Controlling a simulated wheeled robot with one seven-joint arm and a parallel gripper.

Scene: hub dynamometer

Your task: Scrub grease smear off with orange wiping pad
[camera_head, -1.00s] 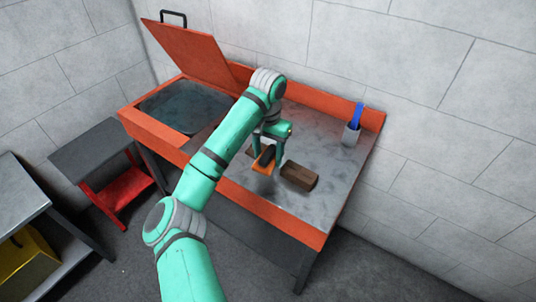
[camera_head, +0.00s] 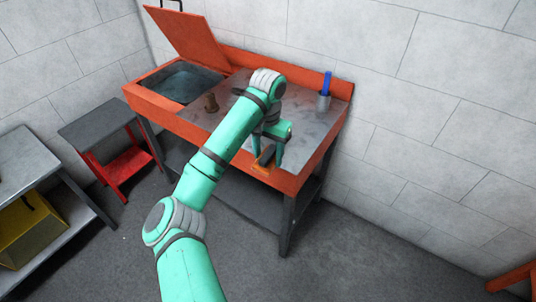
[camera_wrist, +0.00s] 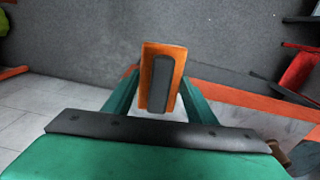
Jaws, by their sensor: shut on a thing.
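My gripper (camera_head: 268,150) is shut on the orange wiping pad (camera_head: 262,168), in front of or over the workbench's front edge in the head view. In the wrist view my gripper (camera_wrist: 158,88) has one finger on each side of the pad (camera_wrist: 148,70), which has a dark grey grip block on it. The workbench (camera_head: 308,128) has a mottled grey metal top in an orange frame. I cannot make out a grease smear on the visible part of the top; my arm hides part of it.
An orange-lidded basin (camera_head: 182,83) stands open at the bench's left. A small brown object (camera_head: 212,103) stands on the top. A grey cup (camera_head: 323,102) with a blue-handled tool is at the back right. A red-framed stool (camera_head: 100,125) is at left. Floor at right is largely clear.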

